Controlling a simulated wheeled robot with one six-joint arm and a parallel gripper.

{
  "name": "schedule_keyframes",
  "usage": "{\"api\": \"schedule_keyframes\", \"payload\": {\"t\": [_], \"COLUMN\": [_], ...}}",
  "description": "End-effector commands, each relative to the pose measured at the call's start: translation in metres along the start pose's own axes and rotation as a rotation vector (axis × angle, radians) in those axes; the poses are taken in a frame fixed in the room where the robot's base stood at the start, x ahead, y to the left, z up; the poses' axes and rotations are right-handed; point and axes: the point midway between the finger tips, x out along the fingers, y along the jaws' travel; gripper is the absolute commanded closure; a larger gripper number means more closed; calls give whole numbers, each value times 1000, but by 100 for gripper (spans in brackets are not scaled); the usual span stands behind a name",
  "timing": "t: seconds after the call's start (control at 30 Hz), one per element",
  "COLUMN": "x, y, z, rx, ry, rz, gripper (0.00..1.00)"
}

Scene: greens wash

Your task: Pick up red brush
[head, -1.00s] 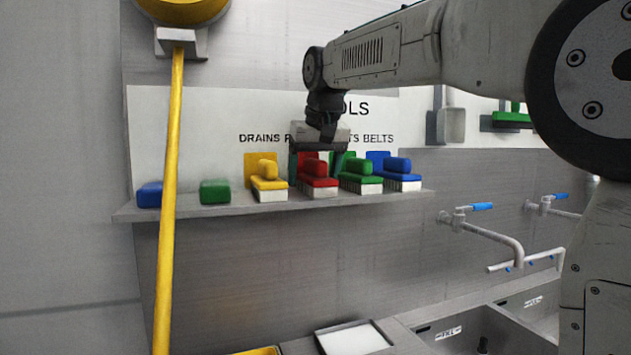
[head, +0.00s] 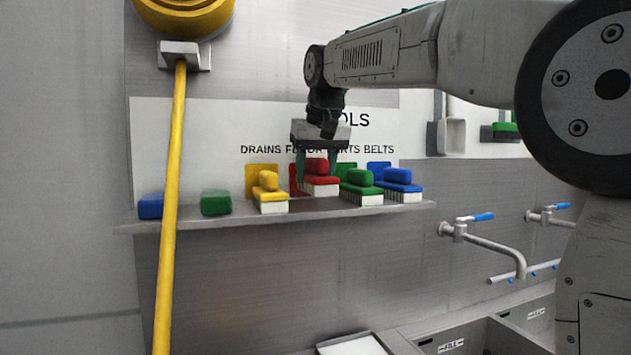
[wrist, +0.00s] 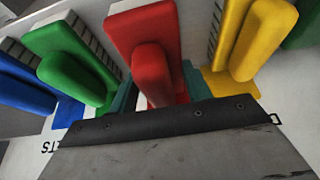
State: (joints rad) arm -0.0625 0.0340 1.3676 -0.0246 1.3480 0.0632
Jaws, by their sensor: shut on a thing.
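The red brush (head: 320,182) has a red back and handle with white bristles below. My gripper (head: 318,172) is shut on it from above, with a teal finger on each side. The brush is slightly above the shelf (head: 330,208), higher than the brushes beside it. In the wrist view the red brush (wrist: 146,45) sits between the fingers, and the gripper body hides its near end.
A yellow brush (head: 268,190) stands close on the left. A green brush (head: 360,186) and a blue brush (head: 398,182) stand on the right. Green (head: 215,203) and blue (head: 150,206) blocks lie further left. A yellow hose (head: 171,220) hangs in front of the shelf. Taps (head: 485,235) are at right.

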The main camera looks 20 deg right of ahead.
Motion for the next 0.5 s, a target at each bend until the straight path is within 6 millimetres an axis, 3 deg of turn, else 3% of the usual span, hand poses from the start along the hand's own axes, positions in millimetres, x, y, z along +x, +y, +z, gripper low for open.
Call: {"api": "schedule_keyframes", "payload": {"t": [0.07,0.17,0.5], "x": [-10,-19,-55], "y": [0,0,0], "z": [-5,12,81], "rx": [0,0,-1], "ry": [2,2,3], "rz": [0,0,0], "gripper": [81,81,81]}}
